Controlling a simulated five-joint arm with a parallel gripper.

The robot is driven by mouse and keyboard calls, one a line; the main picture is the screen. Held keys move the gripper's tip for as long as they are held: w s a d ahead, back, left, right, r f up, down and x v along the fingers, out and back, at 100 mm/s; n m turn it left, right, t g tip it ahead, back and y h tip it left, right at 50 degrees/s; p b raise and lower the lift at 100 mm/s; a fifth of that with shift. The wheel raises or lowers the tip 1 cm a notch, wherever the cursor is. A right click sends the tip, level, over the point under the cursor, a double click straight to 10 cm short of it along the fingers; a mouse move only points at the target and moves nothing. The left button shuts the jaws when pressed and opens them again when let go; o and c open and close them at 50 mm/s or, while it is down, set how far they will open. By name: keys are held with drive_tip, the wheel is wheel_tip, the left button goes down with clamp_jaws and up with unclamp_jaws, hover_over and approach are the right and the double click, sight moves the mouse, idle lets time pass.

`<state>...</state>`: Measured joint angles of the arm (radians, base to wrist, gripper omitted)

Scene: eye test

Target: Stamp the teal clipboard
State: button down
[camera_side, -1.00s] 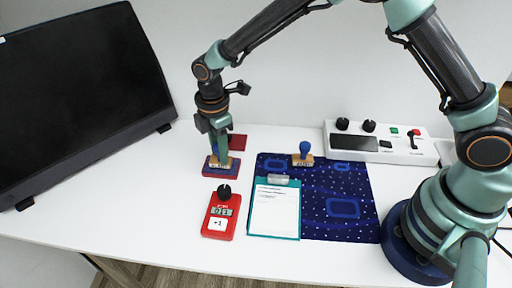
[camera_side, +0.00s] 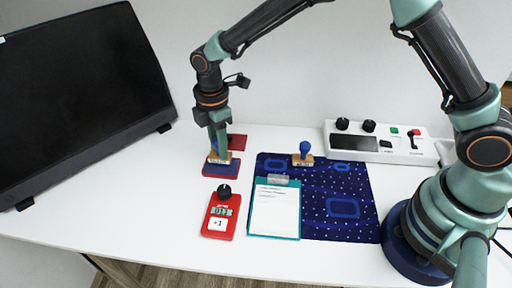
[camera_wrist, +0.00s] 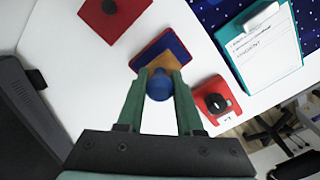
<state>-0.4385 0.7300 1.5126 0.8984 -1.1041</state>
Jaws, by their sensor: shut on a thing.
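My gripper (camera_side: 219,140) is shut on the blue handle of a stamp with a wooden base (camera_side: 219,158). The stamp hangs upright, seemingly just above the blue ink pad in a red case (camera_side: 221,170). In the wrist view the handle (camera_wrist: 160,87) sits between the fingers, and part of the pad (camera_wrist: 163,48) shows beyond the base. The teal clipboard (camera_side: 292,183) lies to the right of my gripper, with a metal clip and a white sheet (camera_side: 274,212) bearing a few printed lines at the top. It also shows in the wrist view (camera_wrist: 289,62).
Another blue-handled stamp (camera_side: 304,151) stands on the patterned blue mat (camera_side: 345,185). A red lid (camera_side: 238,142) lies behind the pad. A monitor (camera_side: 85,95) stands left; a control box (camera_side: 400,143) stands back right.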

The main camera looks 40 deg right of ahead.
drive_tip(key=shift+r, duration=2.6)
drive_tip(key=shift+s, duration=0.15)
drive_tip(key=shift+s+a+r, duration=0.1)
drive_tip(key=shift+s+a, duration=0.05)
drive_tip(key=shift+s, duration=0.2)
drive_tip(key=s+d, duration=0.2)
drive_tip(key=s, duration=1.6)
drive_tip(key=shift+a+f, duration=0.15)
drive_tip(key=shift+f, duration=1.5)
drive_tip(key=shift+a+f, duration=0.1)
drive_tip(key=shift+f, duration=1.55)
drive_tip(key=shift+f, duration=0.6)
